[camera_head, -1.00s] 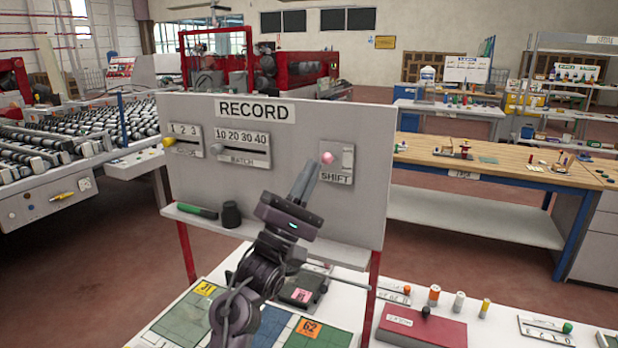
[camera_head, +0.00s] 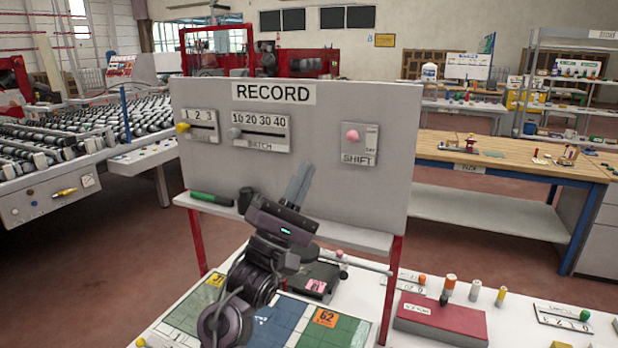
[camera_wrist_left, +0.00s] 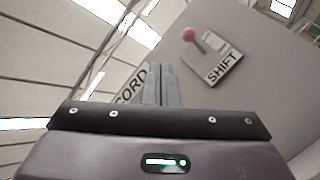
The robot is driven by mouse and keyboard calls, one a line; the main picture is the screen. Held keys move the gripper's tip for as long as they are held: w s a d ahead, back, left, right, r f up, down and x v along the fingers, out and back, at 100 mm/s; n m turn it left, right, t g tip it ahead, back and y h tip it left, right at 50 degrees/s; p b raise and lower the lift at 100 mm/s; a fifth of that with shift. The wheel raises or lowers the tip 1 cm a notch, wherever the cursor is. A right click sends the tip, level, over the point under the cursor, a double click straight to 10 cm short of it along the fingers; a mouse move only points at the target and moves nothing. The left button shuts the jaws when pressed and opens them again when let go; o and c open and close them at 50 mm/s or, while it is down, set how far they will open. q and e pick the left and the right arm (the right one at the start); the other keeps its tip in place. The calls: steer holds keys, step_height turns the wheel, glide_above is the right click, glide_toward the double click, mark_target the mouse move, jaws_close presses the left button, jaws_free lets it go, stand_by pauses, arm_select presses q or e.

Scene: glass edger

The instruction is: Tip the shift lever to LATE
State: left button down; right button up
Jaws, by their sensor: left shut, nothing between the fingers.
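The shift lever has a pink ball knob (camera_head: 352,136), at the left part of the grey SHIFT plate (camera_head: 371,150) on the upright RECORD board (camera_head: 300,170). Small lettering at the plate's right side is too small to read. In the left wrist view the pink knob (camera_wrist_left: 188,35) stands out from the board on a short stem, beside the SHIFT plate (camera_wrist_left: 222,68). My left gripper (camera_head: 302,170) is shut and empty, in front of the board, below and left of the knob and apart from it. Its closed fingers (camera_wrist_left: 162,72) point up in the wrist view. My right gripper is not in view.
A yellow-knobbed slider (camera_head: 183,128) and a grey-knobbed BATCH slider (camera_head: 234,132) are left of the lever. A board ledge (camera_head: 345,235) holds a green marker (camera_head: 211,199) and a dark cup (camera_head: 244,200). A red box (camera_head: 440,318) sits on the table below right.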

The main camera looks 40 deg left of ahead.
arm_select(q)
steer(key=s, duration=0.1)
steer(key=s+b, duration=0.1)
steer(key=s, duration=0.3)
steer(key=shift+s+a+f, duration=0.15)
steer(key=shift+a+f, duration=0.05)
steer(key=shift+f, duration=0.05)
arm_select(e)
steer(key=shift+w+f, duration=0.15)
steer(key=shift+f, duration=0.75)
arm_select(q)
steer(key=shift+d, duration=0.1)
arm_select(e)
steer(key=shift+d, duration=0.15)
